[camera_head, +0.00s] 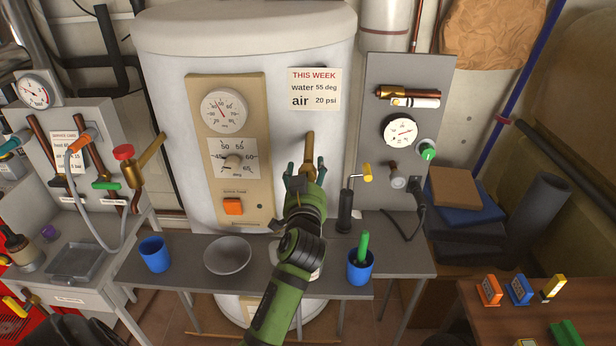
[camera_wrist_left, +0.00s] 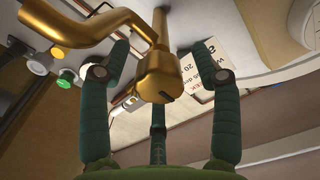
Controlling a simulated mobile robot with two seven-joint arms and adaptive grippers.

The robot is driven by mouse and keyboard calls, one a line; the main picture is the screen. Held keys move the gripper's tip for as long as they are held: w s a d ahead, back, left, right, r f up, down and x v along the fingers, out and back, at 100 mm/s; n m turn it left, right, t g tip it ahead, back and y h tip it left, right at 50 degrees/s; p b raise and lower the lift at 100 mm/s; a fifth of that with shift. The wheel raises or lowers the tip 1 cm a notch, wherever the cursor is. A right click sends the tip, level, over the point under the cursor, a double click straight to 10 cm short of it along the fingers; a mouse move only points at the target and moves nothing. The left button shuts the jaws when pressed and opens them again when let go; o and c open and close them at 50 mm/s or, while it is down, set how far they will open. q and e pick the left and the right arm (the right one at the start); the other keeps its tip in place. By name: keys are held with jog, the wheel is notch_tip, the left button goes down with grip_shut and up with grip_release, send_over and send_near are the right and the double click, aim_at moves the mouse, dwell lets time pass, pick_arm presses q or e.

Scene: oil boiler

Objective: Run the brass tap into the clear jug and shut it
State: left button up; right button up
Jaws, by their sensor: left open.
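The brass tap (camera_head: 310,143) stands out from the front of the white boiler, right of its dial panel. My left gripper (camera_head: 305,171) is open at the tap, its green fingers on both sides of it. In the left wrist view the tap's brass body (camera_wrist_left: 157,78) lies between the spread fingers, with a curved brass pipe running to the upper left. Whether any finger touches it I cannot tell. No clear jug can be made out for certain; my left arm covers part of the bench below the tap. My right gripper is not in view.
The grey bench (camera_head: 192,274) carries a blue cup (camera_head: 155,254), a grey bowl (camera_head: 228,255) and a blue cup (camera_head: 360,268) with a green-handled tool. A black stand with a yellow-tipped lever (camera_head: 346,205) rises close right of my gripper. A gauge panel (camera_head: 425,75) stands behind.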

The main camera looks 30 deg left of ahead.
pick_arm(q)
jog(key=n+b, duration=0.2)
jog(key=n, duration=0.1)
jog(key=shift+f, duration=0.2)
jog(key=b+v, duration=0.2)
jog(key=v, duration=0.5)
jog(key=s+d+f+m+g+h+p, duration=0.1)
jog(key=d+f+m+g+h, duration=0.1)
jog(key=f, duration=1.2)
jog(key=s+d+f+m+g+h+p, duration=0.1)
jog(key=d+f, duration=0.5)
jog(key=f, duration=0.7)
jog(key=shift+s+f+m+g+h+p, duration=0.2)
jog(key=shift+f+m+g+h+p, duration=0.25)
jog(key=shift+m+g+h, duration=0.9)
jog(key=shift+d+r+t+h, duration=0.15)
jog(key=shift+t+h, duration=0.2)
jog(key=shift+h, duration=0.2)
